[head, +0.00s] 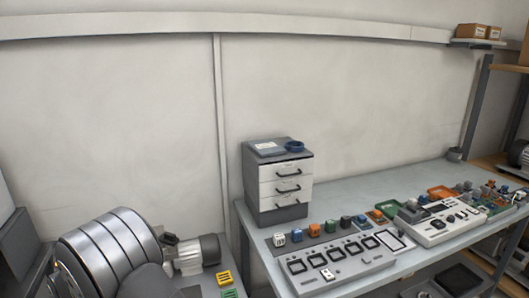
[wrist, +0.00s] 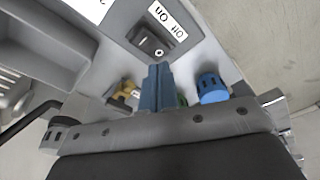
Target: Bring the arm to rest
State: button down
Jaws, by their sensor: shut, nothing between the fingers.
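My gripper (wrist: 158,72) shows in the wrist view, its two blue-grey fingers together and nothing held. The wide grey body behind the fingers fills the bottom of that view. Beyond the fingertips is a grey panel with a black switch (wrist: 152,43) and an "Off On" label (wrist: 166,20) that appears upside down. A blue round knob or cap (wrist: 212,88) is to the right of the fingers, and a yellow-brown fitting (wrist: 125,90) is to the left. I cannot tell whether the fingers touch the panel. I cannot make out my gripper in the head view.
In the head view, a workbench (head: 350,212) carries a drawer unit (head: 283,183), a grey tray panel (head: 340,262), a white control box (head: 440,222) and several small coloured parts. A banded cylindrical machine (head: 105,255) with a motor (head: 196,254) stands at lower left. A wall is behind.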

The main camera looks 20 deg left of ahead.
jog(key=shift+f, duration=1.3)
jog(key=shift+r, duration=0.1)
